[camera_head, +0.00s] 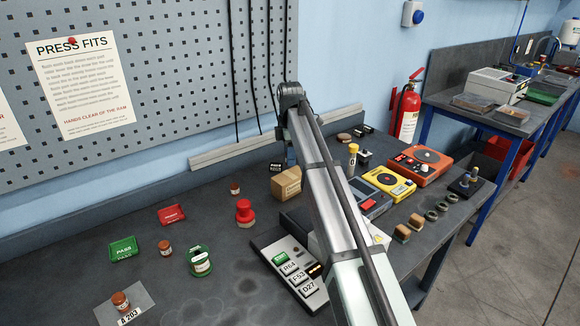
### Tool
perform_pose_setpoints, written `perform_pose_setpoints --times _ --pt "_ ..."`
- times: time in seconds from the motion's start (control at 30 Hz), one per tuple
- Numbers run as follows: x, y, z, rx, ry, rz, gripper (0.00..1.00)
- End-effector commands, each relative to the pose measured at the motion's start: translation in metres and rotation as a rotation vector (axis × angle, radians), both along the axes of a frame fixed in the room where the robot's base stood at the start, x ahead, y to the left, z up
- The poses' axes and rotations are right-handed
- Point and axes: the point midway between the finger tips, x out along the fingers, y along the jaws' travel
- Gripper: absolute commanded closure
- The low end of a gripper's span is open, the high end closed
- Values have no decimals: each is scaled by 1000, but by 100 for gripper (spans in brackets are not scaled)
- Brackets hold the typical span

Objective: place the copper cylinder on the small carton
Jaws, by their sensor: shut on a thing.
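The small carton appears to be the tan box (287,183) on the dark bench, just left of my arm. Its top looks bare where I can see it. I cannot make out the copper cylinder with certainty. My arm rises through the middle of the view and bends over at a joint near the pegboard. The part beyond the bend passes down behind the arm, near the carton. My gripper's fingers are hidden there, and so is anything between them.
Small brown pots (165,250), a green-banded jar (200,262) and a red knobbed piece (244,211) stand left. A labelled grey box (290,272) lies before the carton.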

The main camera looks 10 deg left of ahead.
Motion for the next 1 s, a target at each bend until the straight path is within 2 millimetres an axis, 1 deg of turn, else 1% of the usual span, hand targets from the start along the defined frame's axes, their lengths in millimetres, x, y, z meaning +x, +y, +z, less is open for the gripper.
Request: perform_pose_setpoints --times 0.17,0.4,0.83,0.87,1.0 --pt "0 0 -12 0 1 1 100" --pt "-1 0 -39 0 1 1 100" --pt "0 0 -44 0 0 1 100" --pt "0 0 -44 0 0 1 67" --pt "0 0 -44 0 0 1 53"
